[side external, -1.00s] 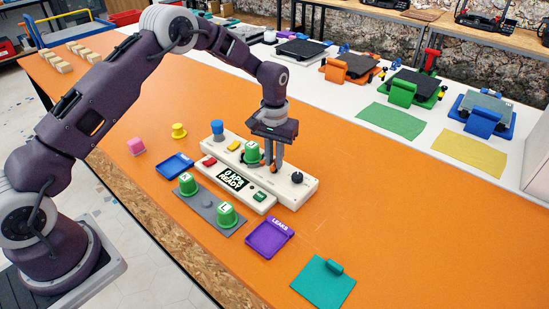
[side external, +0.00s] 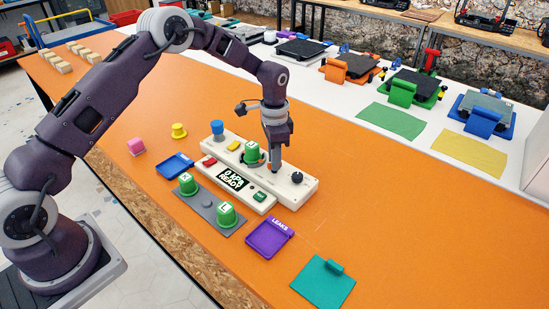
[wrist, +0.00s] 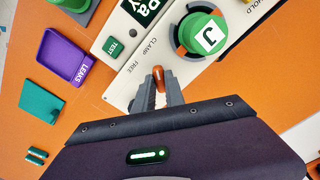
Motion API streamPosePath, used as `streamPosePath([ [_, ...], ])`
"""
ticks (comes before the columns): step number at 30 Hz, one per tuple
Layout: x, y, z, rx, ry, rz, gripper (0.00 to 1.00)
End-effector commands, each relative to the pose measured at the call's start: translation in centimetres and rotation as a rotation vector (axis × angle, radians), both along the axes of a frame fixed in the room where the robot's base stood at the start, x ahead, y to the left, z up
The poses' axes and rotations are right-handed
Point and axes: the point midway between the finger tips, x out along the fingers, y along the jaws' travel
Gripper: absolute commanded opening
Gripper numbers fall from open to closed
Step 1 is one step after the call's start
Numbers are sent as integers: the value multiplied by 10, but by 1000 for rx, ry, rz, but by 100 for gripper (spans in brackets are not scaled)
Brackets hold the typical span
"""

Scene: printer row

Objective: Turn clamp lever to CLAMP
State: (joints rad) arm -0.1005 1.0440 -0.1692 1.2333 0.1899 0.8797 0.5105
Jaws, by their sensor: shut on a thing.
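The clamp lever (wrist: 158,74) has an orange-brown grip. In the wrist view it sits between the fingertips of my gripper (wrist: 159,86), which is shut on it. The words CLAMP and FREE are printed on the cream test panel (wrist: 121,92) beside the lever; which of the two it points to I cannot tell. In the side external view my gripper (side external: 276,166) reaches down to the panel (side external: 304,187), just right of the green cap marked J (side external: 251,152). The fingers mostly hide the lever there. The cap J (wrist: 204,36) sits in a dark round holder.
The display (side external: 231,178) reads 0 kPa READY. Two green caps (side external: 226,215) stand on a grey plate in front. A purple LEAKS tray (side external: 268,239) lies nearby.

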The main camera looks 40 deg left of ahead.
Motion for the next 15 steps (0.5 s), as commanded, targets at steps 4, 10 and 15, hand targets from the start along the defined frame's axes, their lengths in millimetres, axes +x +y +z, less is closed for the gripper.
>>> streamPosePath([
  [4, 1, 0, 1, 0, -2, -79, 0],
  [10, 1, 0, 1, 0, -2, -148, 0],
  [15, 1, 0, 1, 0, -2, -176, 0],
])
